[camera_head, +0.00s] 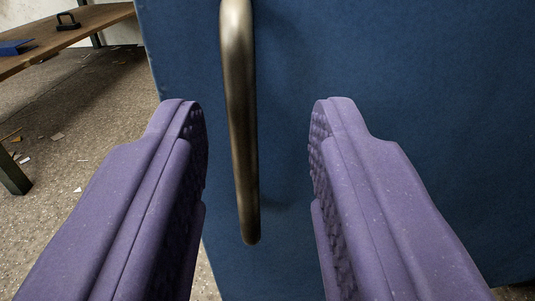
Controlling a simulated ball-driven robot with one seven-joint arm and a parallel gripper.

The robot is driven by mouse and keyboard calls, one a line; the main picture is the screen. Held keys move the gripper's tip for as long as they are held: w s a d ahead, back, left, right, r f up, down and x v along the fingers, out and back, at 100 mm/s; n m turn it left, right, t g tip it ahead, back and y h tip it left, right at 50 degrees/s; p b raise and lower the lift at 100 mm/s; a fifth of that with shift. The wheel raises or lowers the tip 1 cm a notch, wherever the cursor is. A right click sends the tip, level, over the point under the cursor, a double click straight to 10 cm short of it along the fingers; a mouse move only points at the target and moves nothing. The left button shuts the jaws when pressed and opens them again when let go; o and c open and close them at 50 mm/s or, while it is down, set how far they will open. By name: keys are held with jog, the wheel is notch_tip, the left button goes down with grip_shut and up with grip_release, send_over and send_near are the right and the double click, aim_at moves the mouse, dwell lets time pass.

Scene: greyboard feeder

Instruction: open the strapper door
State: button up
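A blue door panel (400,70), which looks like the strapper door, fills the middle and right of the camera_head view. A long bronze-coloured metal handle (240,120) runs nearly upright on it, near its left edge. The handle's top end is cut off by the picture's edge. My gripper (258,112) has two purple fingers with textured inner pads. It is open, with one finger to the left of the handle and one to the right. The handle shows between the fingers, nearer the left one. I see no contact with it.
A wooden table (50,42) stands at the upper left, with a blue object (15,47) and a black object with a loop (68,21) on it. Small scraps lie on the speckled floor (75,130) left of the door.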

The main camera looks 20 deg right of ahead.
jog(key=b+v, duration=0.1)
jog(key=v, duration=0.5)
jog(key=shift+d, duration=0.1)
